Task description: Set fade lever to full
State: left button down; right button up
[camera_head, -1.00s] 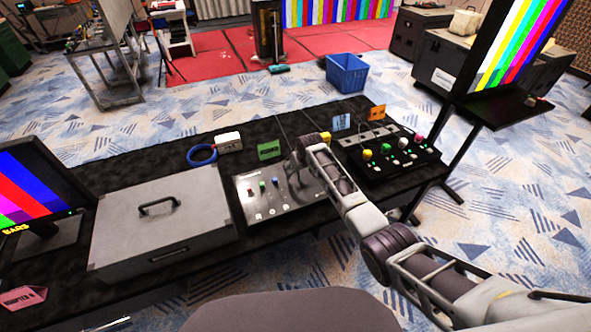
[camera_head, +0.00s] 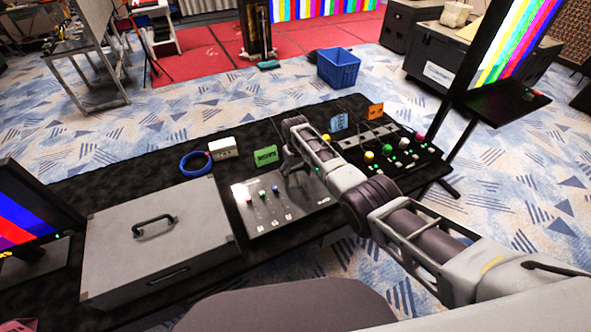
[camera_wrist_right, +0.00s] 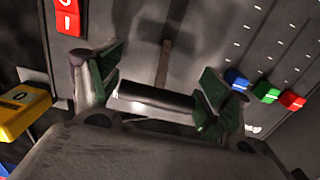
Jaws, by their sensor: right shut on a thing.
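The grey control panel (camera_head: 268,222) lies on the black-covered table, with small coloured slider knobs on its left part. My right gripper (camera_head: 288,172) is over the panel's right part and hides the lever there in the head view. In the right wrist view the fade lever's silver cylindrical handle (camera_wrist_right: 155,102) lies crosswise between the green-padded fingers of my right gripper (camera_wrist_right: 157,95), which is shut on it. A dark slot (camera_wrist_right: 163,62) runs in the panel beside the handle. Blue, green and red slider knobs (camera_wrist_right: 265,92) are to the right. My left gripper is not in view.
A grey case (camera_head: 155,240) stands left of the panel. A green card (camera_head: 265,156), white box (camera_head: 223,148) and blue ring (camera_head: 195,164) are behind it. A black unit with coloured knobs (camera_head: 387,150) is to the right. A red switch (camera_wrist_right: 69,17) shows in the wrist view.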

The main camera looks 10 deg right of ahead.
aim_at(295, 169)
jog(key=shift+f, duration=0.15)
dwell(0.3)
jog(key=o, duration=1)
jog(key=shift+o, duration=0.6)
jog(key=shift+w, duration=0.1)
jog(key=shift+r, duration=0.25)
jog(key=shift+w+a+r, duration=0.1)
jog(key=shift+w+r, duration=0.1)
jog(key=shift+r, duration=2.65)
jog(key=shift+w+a+r, duration=0.1)
jog(key=shift+w+r, duration=0.05)
jog(key=shift+r, duration=2.7)
